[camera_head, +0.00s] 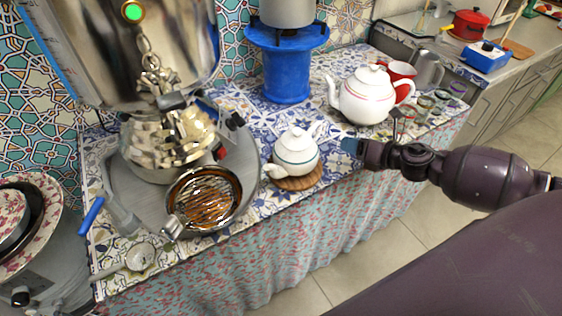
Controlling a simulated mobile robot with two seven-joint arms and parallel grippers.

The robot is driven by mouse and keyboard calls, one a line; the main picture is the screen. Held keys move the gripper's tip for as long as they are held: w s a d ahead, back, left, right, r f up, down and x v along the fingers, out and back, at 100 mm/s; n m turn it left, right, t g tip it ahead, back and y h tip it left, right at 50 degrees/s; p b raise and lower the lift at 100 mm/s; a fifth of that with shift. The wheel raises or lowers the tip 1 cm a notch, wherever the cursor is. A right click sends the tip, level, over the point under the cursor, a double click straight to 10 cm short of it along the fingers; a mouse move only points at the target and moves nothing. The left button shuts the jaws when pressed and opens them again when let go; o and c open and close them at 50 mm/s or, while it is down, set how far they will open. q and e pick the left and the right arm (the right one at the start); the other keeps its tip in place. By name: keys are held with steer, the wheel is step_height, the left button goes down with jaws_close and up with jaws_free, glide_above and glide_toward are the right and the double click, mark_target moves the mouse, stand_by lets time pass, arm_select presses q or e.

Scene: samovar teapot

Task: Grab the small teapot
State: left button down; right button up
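The small teapot (295,157), white with a green band, stands upright on a round wooden trivet (297,182) near the table's front edge. Its handle side points up and right, its spout down and left. My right gripper (354,147) comes in from the right at about the teapot's height in the picture, with its tip a short gap to the right of the teapot and not touching it. Its fingers overlap from this angle, so I cannot see whether they are open. My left gripper is not in view.
A larger white teapot (363,97) with a red band stands behind, near red cups (401,72) and small glasses (425,106). A big metal samovar (130,45) and a strainer pan (205,198) stand left. A blue stand (286,70) is at the back.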

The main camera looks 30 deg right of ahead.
mark_target(318, 134)
steer(key=shift+w+a+f+n, duration=0.1)
steer(key=shift+w+n, duration=0.2)
steer(key=shift+w, duration=0.15)
steer(key=x, duration=0.3)
steer(key=shift+w+a+f+b, duration=0.1)
steer(key=shift+w+b, duration=0.25)
steer(key=shift+w+a+f, duration=0.2)
steer(key=shift+w+a, duration=0.1)
steer(key=shift+w, duration=0.35)
steer(key=b+x, duration=0.1)
steer(key=x, duration=0.3)
steer(key=shift+w, duration=0.15)
steer(key=shift+w+a+f, duration=0.1)
steer(key=shift+w+f, duration=0.05)
steer(key=shift+w, duration=0.2)
jaws_close()
